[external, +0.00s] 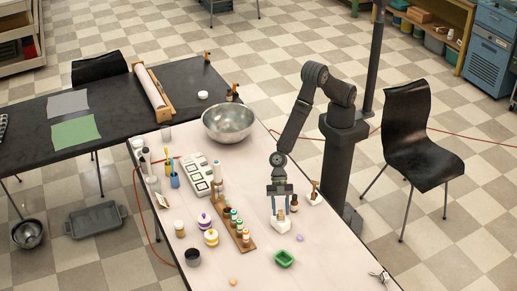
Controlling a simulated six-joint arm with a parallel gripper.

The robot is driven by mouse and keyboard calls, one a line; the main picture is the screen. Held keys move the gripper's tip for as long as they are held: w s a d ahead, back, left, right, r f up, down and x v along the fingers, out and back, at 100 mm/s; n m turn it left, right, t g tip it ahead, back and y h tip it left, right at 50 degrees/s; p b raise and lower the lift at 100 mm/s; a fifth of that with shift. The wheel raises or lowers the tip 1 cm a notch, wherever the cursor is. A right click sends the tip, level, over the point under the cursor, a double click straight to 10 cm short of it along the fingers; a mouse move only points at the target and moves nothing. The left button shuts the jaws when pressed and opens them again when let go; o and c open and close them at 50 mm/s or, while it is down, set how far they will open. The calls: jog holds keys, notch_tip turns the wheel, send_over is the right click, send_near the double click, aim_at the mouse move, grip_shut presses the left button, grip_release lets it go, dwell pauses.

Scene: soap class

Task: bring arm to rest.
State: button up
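My arm (299,122) reaches from its dark column over the right half of the pale table. It is bent, with the hand pointing down. My gripper (280,213) is low over a white block-like holder (278,236) near the table's right side. Its two bluish fingers are apart, and a small brownish thing shows between them. I see no clear grip on it; contact with the holder cannot be told.
Close to the gripper are a small brown bottle (294,204), a second white holder (313,198), a wooden bottle rack (234,231) and a green dish (284,258). A steel bowl (228,123) stands farther back. The table's front right is mostly clear. A black chair (415,135) stands right.

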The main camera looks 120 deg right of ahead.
jog(key=shift+r, duration=1.05)
